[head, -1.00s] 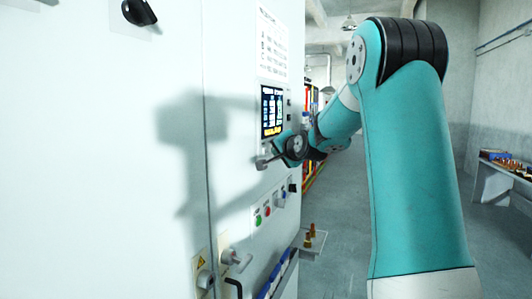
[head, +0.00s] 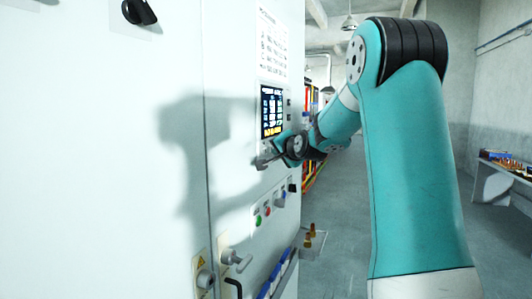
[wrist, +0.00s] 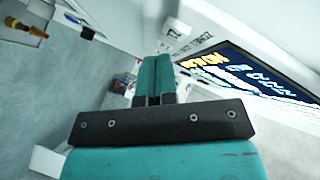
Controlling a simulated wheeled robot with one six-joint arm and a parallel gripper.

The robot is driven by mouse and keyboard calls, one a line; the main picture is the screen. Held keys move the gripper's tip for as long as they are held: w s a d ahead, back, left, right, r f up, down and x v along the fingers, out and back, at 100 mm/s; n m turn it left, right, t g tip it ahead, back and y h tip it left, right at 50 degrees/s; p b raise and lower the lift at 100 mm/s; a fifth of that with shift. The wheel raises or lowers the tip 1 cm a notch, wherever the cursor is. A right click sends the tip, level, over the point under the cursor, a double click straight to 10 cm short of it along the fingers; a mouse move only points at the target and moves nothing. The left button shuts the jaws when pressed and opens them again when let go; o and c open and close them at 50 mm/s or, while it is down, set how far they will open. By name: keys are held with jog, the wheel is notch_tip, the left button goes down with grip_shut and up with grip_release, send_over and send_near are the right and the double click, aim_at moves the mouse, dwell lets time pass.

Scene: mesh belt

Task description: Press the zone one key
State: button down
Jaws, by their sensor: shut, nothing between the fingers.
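The display panel (head: 272,111) with lit text is on the pale cabinet front. It also shows large at the right of the wrist view (wrist: 245,68). Small white keys with dark lettering (wrist: 174,32) lie beside the display's lower edge in the wrist view, at a steep angle. The lettering is too small and tilted to tell surely which is the zone one key. My gripper (head: 264,160) is shut and empty, close to the cabinet just below the display. In the wrist view its teal fingers (wrist: 154,65) are together, with the keys ahead and to the right; contact cannot be told.
Below are green and red buttons (head: 262,214), a rotary handle (head: 236,258) and a small shelf with brass-coloured pieces (head: 312,240). A printed sheet (head: 271,46) is above the display. Open floor lies right of the cabinet; a bench (head: 505,180) stands far right.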

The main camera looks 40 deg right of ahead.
jog(key=shift+w, duration=0.1)
jog(key=shift+w+a, duration=0.15)
jog(key=shift+w, duration=0.15)
jog(key=shift+w+a, duration=0.15)
jog(key=shift+w, duration=0.2)
dwell(0.8)
dwell(0.4)
jog(key=shift+s+d+b, duration=0.3)
jog(key=shift+s+b, duration=0.25)
jog(key=shift+s, duration=0.2)
jog(key=shift+s+d+b, duration=0.3)
jog(key=shift+s+b, duration=0.05)
jog(key=shift+s, duration=0.4)
jog(key=shift+s+d+b, duration=0.3)
jog(key=shift+s+d, duration=0.05)
jog(key=shift+s, duration=0.45)
jog(key=shift+s+d+b, duration=0.3)
jog(key=shift+s+b, duration=0.05)
jog(key=shift+s, duration=0.4)
